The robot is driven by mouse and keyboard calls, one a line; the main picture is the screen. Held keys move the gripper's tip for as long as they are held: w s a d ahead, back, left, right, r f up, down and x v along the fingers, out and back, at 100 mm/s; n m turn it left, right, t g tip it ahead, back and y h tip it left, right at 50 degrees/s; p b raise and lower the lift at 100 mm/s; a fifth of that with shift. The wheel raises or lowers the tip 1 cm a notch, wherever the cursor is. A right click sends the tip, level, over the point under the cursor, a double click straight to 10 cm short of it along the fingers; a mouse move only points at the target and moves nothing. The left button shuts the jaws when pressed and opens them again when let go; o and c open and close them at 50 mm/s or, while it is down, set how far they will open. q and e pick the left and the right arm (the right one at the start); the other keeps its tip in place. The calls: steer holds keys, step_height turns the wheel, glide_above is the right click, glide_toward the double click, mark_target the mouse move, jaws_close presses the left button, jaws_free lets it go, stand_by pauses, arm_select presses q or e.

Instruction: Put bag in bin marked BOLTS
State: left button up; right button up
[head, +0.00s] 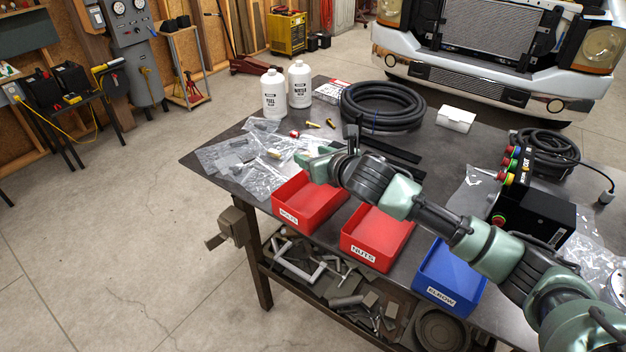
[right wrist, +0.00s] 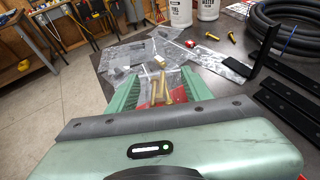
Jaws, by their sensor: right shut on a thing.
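My right gripper (head: 308,160) is above the back of the left red bin (head: 297,200), whose label is small and blurred but looks like BOLTS. In the right wrist view its two green fingers (right wrist: 158,92) are shut on a clear bag of brass-coloured bolts (right wrist: 156,88). Part of the red bin shows below the bolts. The bag is hard to make out in the head view, where the gripper hides it. The bin's visible inside looks empty. My left gripper is not in view.
A red bin marked NUTS (head: 378,238) and a blue bin marked ELBOW (head: 449,278) stand to the right. Clear bags (head: 228,155) lie on the dark table at left. Two white bottles (head: 273,93), a coiled hose (head: 383,107) and black bars (head: 395,148) are behind.

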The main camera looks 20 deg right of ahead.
step_height(320, 180, down, 8)
steer(key=shift+r+p, duration=0.1)
steer(key=shift+p, duration=0.2)
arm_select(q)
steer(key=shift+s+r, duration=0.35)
arm_select(e)
steer(key=shift+f, duration=0.7)
steer(key=o, duration=1.4)
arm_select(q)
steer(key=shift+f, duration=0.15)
